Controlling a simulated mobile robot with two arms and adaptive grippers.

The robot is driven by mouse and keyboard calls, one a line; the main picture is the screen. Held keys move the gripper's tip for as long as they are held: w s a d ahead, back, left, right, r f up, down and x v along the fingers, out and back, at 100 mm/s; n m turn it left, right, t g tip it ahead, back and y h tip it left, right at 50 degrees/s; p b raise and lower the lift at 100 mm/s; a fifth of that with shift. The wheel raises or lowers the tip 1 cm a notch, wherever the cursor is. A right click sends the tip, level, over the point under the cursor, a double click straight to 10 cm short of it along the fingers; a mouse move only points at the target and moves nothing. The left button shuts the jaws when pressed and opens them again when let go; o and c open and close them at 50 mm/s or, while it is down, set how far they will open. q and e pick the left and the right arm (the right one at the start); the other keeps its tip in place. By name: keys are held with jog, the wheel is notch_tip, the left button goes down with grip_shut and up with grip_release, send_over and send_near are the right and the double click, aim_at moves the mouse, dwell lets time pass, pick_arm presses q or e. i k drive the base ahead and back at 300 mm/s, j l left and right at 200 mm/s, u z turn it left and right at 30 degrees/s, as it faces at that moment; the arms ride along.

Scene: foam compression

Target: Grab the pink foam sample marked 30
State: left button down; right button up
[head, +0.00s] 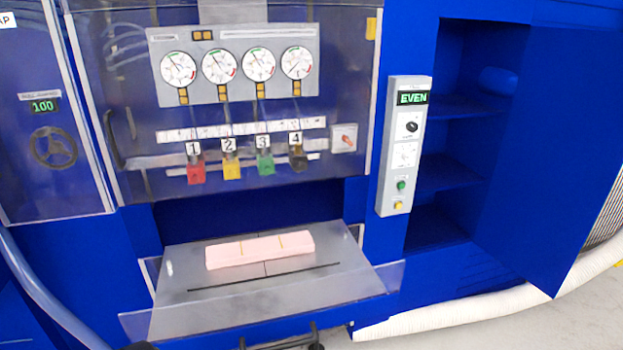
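A pink foam block (260,250) lies flat on the grey metal tray (340,287) below the blue machine's front opening. It is long and low, with two thin tan lines across its top. No number 30 is legible on it. Neither of my grippers can be made out in the head view. A small dark shape at the bottom edge is too cut off to identify.
A clear guard (375,278) edges the tray's front, with a dark handle below. Numbered levers and gauges (221,66) sit above. A control box (405,145) reading EVEN is right of the opening. An open cabinet door (550,150) and a white hose (470,308) are at the right.

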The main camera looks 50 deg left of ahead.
aim_at(232, 254)
jog(key=u, duration=1.25)
